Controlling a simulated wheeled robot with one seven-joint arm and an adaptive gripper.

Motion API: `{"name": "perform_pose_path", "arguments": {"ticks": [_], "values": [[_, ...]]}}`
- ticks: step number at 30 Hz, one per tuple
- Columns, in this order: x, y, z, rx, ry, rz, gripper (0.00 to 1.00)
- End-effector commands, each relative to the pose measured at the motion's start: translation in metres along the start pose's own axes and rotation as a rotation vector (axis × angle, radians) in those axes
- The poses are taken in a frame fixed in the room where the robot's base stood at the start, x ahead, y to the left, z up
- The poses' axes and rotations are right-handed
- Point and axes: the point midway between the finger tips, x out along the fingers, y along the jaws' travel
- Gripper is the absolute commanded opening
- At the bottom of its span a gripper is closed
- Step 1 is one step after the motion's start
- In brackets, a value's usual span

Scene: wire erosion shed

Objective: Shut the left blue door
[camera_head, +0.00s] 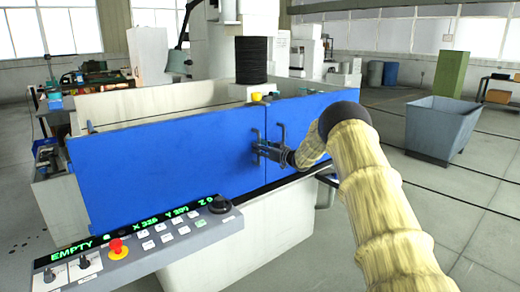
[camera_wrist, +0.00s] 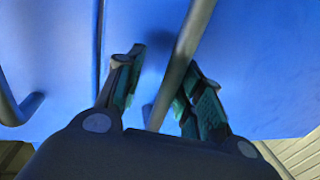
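The left blue door (camera_head: 165,155) is a wide flat panel on the front of the machine, in the head view. Its right edge meets the shorter right blue door (camera_head: 305,115) at a narrow dark seam. Dark bar handles stand near the seam. My gripper (camera_head: 262,149) is at the handles, reaching in from the right. In the wrist view its two fingers (camera_wrist: 160,85) are apart, with a grey handle bar (camera_wrist: 186,55) between them, close to the right finger. A second handle (camera_wrist: 18,108) is at the left, beyond the seam. I cannot tell which door's handle is between the fingers.
A control panel (camera_head: 140,238) with a red button and a green readout juts out below the left door. A black cylinder (camera_head: 251,60) stands behind the doors. A grey bin (camera_head: 443,127) stands on the floor at the right, with open floor around it.

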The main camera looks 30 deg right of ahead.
Motion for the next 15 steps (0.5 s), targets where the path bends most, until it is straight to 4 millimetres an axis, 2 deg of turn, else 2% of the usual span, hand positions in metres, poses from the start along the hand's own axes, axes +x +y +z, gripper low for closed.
{"name": "perform_pose_path", "arguments": {"ticks": [8,11,15], "values": [[-0.001,-0.003,0.001,0.001,-0.001,-0.004,0.37],[-0.008,-0.002,0.001,0.001,-0.001,-0.004,0.37],[-0.029,-0.002,0.001,0.003,-0.001,-0.002,0.37]]}}
